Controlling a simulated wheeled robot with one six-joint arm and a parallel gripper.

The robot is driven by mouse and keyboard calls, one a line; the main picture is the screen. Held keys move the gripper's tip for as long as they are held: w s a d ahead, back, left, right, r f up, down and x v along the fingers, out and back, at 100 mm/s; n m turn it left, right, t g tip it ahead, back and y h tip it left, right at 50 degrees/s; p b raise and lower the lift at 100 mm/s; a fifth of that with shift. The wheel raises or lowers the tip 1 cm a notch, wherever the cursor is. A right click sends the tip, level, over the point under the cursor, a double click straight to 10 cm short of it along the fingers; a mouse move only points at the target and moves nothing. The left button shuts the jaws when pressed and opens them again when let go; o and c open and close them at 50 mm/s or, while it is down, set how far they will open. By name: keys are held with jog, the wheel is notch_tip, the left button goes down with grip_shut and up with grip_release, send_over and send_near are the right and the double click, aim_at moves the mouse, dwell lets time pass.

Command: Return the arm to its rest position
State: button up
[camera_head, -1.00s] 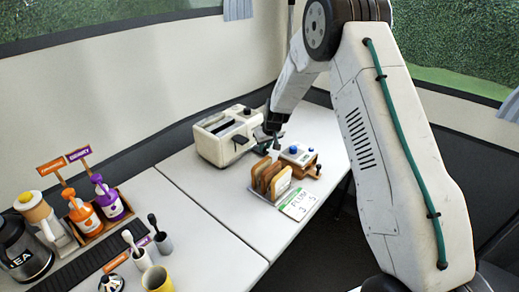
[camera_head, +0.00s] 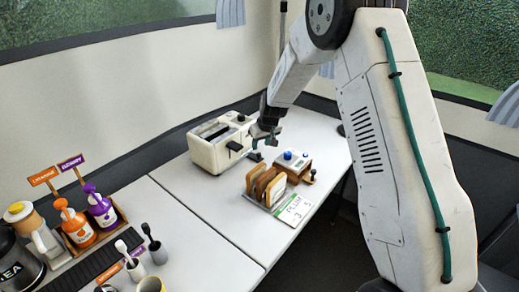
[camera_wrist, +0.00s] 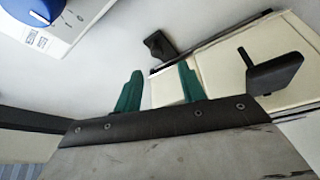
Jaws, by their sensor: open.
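My gripper (camera_head: 264,138) hangs over the white table (camera_head: 215,213), in front of the toaster's right end and behind the toast rack. In the wrist view my gripper (camera_wrist: 158,88) shows two green fingers spread apart with nothing between them. The cream toaster (camera_head: 222,140) has dark slots on top and a dark lever on its side; part of it also shows in the wrist view (camera_wrist: 262,50). My arm rises from the lower right, bends at the top and reaches down to the table.
A rack of toast slices (camera_head: 266,184) stands near a box with a blue knob (camera_head: 292,160) and a PLUM card (camera_head: 295,207). Orange (camera_head: 75,224) and purple (camera_head: 101,207) pump bottles, cups and a kettle (camera_head: 15,260) fill the left. The table's middle is mostly bare.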

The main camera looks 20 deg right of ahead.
jog(key=shift+v, duration=0.9)
jog(key=shift+r, duration=0.1)
jog(key=s+a+r+g, duration=0.2)
jog(key=s+r, duration=1.6)
jog(key=s, duration=0.1)
jog(key=s+r+m, duration=0.1)
jog(key=s+r, duration=0.1)
jog(key=s, duration=1.3)
jog(key=s+r+g, duration=0.1)
jog(key=s+r, duration=0.1)
jog(key=s, duration=1.3)
jog(key=shift+m+h, duration=0.4)
jog(key=shift+a, duration=0.1)
